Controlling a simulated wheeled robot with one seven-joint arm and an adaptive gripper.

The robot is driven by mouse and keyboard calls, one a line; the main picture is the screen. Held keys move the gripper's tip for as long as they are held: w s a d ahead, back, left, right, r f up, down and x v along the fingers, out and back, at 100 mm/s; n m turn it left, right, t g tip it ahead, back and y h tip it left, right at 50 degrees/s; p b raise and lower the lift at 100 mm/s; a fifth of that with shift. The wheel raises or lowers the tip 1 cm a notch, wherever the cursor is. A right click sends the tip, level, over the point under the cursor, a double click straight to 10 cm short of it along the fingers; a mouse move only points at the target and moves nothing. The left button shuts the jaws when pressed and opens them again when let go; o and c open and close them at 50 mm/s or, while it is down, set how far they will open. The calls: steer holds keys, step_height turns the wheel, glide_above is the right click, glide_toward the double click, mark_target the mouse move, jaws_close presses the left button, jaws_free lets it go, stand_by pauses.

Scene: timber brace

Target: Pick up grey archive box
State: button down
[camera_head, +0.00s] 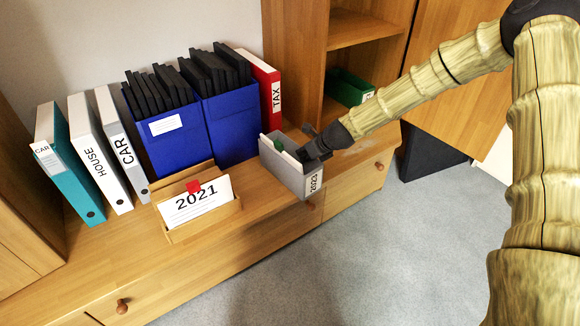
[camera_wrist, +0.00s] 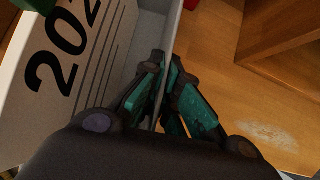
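The grey archive box (camera_head: 297,179) stands at the right part of the low wooden bench, near its front edge. It has a "2023" label on its end and holds white cards and a green tab. My gripper (camera_head: 308,152) reaches it from the right, at its upper right wall. In the wrist view, the thin box wall (camera_wrist: 174,30) runs between the two teal-padded fingers (camera_wrist: 166,62), one inside the box and one outside. The fingertips appear closed against the wall. Whether the box's underside touches the bench is hard to tell.
A wooden card box (camera_head: 205,228) marked "2021" stands left of the grey box. Blue file holders (camera_head: 231,130), a red TAX binder (camera_head: 268,85) and several other binders stand behind. A green box (camera_head: 348,88) sits in the shelf. Bare bench lies to the right.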

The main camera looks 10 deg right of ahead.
steer(key=shift+r, duration=0.2)
steer(key=shift+r+p, duration=2.3)
steer(key=shift+r, duration=0.05)
